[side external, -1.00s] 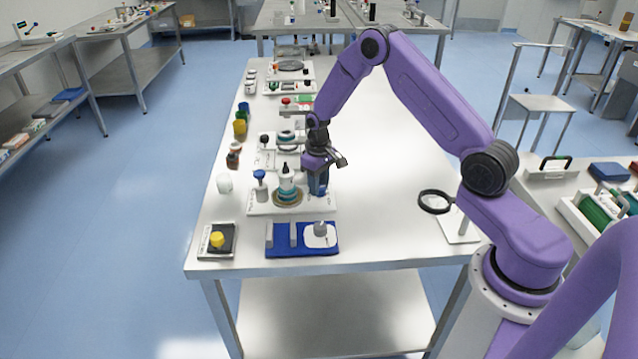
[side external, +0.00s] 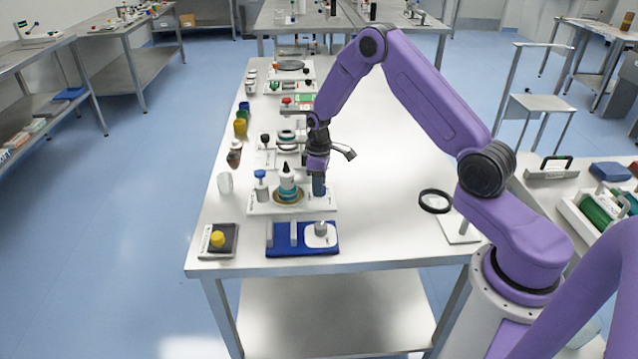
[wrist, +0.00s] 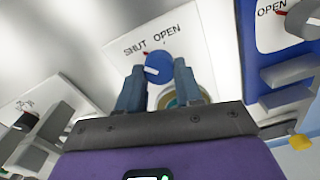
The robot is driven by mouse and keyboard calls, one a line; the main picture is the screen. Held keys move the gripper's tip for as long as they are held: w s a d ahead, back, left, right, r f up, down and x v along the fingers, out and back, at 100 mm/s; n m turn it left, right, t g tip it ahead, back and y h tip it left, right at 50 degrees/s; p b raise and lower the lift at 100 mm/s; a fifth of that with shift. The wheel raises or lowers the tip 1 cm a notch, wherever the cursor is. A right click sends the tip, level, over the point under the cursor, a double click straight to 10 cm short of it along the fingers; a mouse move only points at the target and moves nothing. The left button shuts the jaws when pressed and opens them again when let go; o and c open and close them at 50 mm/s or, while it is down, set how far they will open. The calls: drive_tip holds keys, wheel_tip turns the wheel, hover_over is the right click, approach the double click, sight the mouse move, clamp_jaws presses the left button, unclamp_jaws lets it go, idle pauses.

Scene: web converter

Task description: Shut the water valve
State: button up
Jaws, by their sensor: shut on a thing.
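A round blue knob (wrist: 158,68) sits on a white plate printed SHUT and OPEN in the wrist view. A small red mark shows beside the knob on the SHUT side, and a pale mark shows on the knob. My gripper (wrist: 159,66) has one blue-grey finger on each side of the knob and is shut on it. In the side external view my gripper (side external: 319,187) points down at the right end of the white base plate (side external: 262,209). The knob is hidden there by the fingers.
A blue fixture (side external: 285,251) lies in front. A magnifier ring (side external: 436,201) stands to the right. The table between is clear.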

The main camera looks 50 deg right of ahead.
drive_tip(key=o, duration=1)
wheel_tip(320, 180, up, 17)
drive_tip(key=shift+r, duration=0.2)
drive_tip(key=s+a+r+n, duration=0.3)
drive_tip(key=s+a+r, duration=0.1)
drive_tip(key=s+a, duration=1.05)
drive_tip(key=s+n, duration=0.1)
drive_tip(key=s, duration=0.6)
drive_tip(key=s+n, duration=0.1)
drive_tip(key=s, duration=0.7)
drive_tip(key=s+n, duration=0.1)
drive_tip(key=s, duration=0.6)
drive_tip(key=shift+s, duration=0.2)
